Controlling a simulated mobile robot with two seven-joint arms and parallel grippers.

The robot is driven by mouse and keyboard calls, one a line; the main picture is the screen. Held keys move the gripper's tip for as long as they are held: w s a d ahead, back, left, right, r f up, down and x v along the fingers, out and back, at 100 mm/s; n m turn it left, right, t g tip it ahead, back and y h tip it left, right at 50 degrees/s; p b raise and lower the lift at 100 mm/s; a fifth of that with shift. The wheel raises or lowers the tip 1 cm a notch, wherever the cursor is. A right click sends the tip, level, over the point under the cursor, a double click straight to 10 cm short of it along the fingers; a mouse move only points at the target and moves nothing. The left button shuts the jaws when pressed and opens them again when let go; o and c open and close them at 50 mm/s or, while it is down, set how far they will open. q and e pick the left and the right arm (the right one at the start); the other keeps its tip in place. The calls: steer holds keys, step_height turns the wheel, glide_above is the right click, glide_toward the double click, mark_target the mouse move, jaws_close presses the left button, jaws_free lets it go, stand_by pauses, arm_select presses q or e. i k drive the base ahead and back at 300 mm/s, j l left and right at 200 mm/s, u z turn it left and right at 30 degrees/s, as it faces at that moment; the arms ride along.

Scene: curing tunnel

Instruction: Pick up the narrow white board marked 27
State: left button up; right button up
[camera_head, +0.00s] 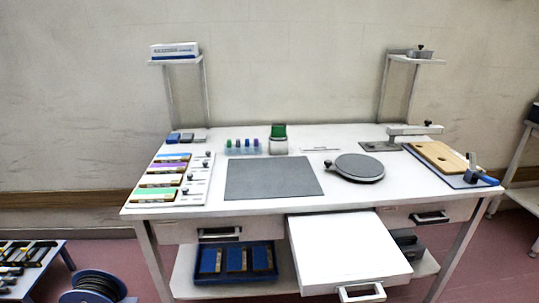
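I cannot read a 27 on anything in the head view. A narrow white board with several dark knobs (197,181) lies at the left end of the white table, beside a row of coloured blocks. A thin white strip (320,149) with small, unreadable marks lies near the table's back edge, right of the green-topped jar. I cannot tell which of them, if either, is the board marked 27. Neither of my grippers is in view.
The white table (290,204) holds a grey mat (273,178), a round dark plate (358,167), a green-topped jar (278,139) and a wooden board (440,158). A drawer (345,248) sticks out at the front. A cable reel (95,288) stands on the floor, lower left.

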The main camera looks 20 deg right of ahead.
mark_target(155, 181)
steer(key=l+z, duration=0.25)
steer(key=z, duration=0.2)
steer(key=k+l+z, duration=0.1)
steer(key=l+z, duration=0.2)
steer(key=z, duration=0.2)
steer(key=u, duration=1.3)
steer(key=i+j+u, duration=0.1)
steer(key=i+j, duration=0.35)
steer(key=i+j+u, duration=0.1)
steer(key=i+j, duration=0.35)
steer(key=i, duration=0.15)
